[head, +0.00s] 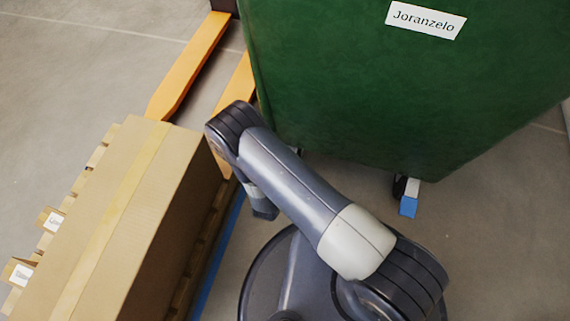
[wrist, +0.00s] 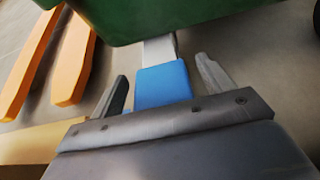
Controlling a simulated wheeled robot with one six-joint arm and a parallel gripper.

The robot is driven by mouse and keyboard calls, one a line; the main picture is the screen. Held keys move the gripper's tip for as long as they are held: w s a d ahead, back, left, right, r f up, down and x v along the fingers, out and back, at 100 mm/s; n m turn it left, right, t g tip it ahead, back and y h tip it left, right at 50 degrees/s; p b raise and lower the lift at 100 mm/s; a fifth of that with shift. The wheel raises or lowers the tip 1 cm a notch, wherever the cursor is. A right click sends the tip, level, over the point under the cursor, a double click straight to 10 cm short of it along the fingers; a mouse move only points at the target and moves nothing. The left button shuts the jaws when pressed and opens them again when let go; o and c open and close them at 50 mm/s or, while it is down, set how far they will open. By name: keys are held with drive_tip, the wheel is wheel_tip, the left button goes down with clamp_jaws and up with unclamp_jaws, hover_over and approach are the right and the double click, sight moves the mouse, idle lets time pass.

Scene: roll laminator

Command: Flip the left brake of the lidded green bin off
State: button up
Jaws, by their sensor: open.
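The green bin (head: 370,80) fills the upper right of the head view, with a white label reading "Joranzelo". Its lower edge also shows at the top of the wrist view (wrist: 170,18). In the wrist view a blue brake pedal (wrist: 163,84) on a pale grey stem sticks out from under the bin. My gripper (wrist: 163,78) is open, one finger on each side of the blue pedal, with no clear contact. The left brake is hidden behind my arm in the head view. Another blue brake pedal (head: 408,206) shows under the bin's right side.
A cardboard box (head: 120,215) on a wooden pallet stands at the left of the head view. Orange forks (head: 190,65) lie on the floor behind it, and also show at the wrist view's left (wrist: 75,60). Grey floor is clear at the lower right.

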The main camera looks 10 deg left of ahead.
drive_tip(key=p+v, duration=0.3)
drive_tip(key=v, duration=0.7)
drive_tip(key=shift+s+r, duration=0.2)
drive_tip(key=shift+s, duration=0.1)
drive_tip(key=b+x, duration=0.3)
drive_tip(key=x, duration=0.7)
drive_tip(key=shift+w+f, duration=0.3)
drive_tip(key=shift+f, duration=0.05)
